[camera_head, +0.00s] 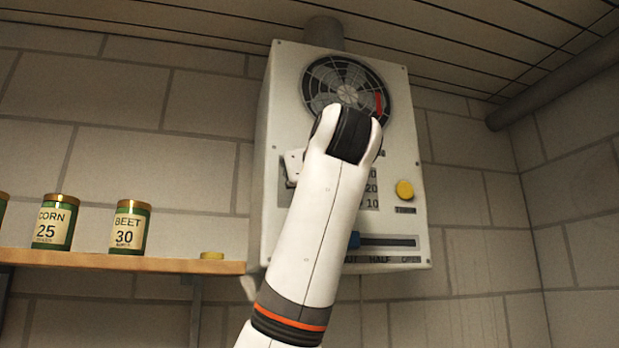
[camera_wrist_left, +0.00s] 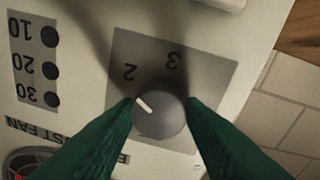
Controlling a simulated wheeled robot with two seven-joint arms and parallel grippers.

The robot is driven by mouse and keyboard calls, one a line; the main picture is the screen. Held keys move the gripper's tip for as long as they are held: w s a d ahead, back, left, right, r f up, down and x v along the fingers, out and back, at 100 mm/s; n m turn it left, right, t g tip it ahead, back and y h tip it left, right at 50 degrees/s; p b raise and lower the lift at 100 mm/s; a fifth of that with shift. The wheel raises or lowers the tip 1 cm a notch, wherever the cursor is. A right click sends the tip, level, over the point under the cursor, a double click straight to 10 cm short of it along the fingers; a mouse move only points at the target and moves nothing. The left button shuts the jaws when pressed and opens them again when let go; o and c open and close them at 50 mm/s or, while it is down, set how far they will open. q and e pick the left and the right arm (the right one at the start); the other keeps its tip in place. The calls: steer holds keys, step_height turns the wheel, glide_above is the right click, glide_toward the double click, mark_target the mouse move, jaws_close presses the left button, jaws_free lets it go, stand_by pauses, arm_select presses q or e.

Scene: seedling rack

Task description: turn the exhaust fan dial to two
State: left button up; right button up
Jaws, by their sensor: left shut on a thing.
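The exhaust fan dial (camera_wrist_left: 162,122) is a round grey knob with a white pointer line, on a grey plate of the white control box (camera_head: 278,120). In the left wrist view the lettering is upside down. The pointer aims up and left, a little to the left of the direction of the printed 2; the 3 is farther right. My left gripper (camera_wrist_left: 161,101) is shut on the dial, with a green finger on each side. Any other mark on that side is hidden. My right gripper is not in view.
At left a wooden shelf (camera_head: 120,262) holds a corn can (camera_head: 54,222), a beet can (camera_head: 129,227) and a small yellow disc (camera_head: 211,255).

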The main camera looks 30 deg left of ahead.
arm_select(q)
steer(key=o, duration=1)
steer(key=shift+f, duration=0.2)
steer(key=shift+r, duration=0.1)
steer(key=b+v, duration=0.4)
steer(key=v, duration=0.8)
